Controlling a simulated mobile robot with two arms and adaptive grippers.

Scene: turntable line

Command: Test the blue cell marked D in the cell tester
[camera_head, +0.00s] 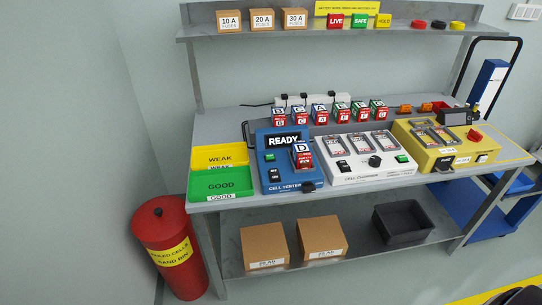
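The blue cell tester (270,174) stands on the bench at the left, and its screen (284,141) reads READY. A cell marked D (302,149) with a white-and-blue label and a red lower part is at the right side of the tester, apparently in its slot; how fully it is seated I cannot tell. Several similar lettered cells (320,113) stand in a row behind, some of their letters too small to read. Neither of my grippers is in view.
Left of the tester are a yellow WEAK tray (222,152) and a green GOOD tray (214,184). A white cell charger (376,171) and a yellow machine (432,155) stand to the right. A red bin (168,225) is on the floor. A shelf (345,32) runs above.

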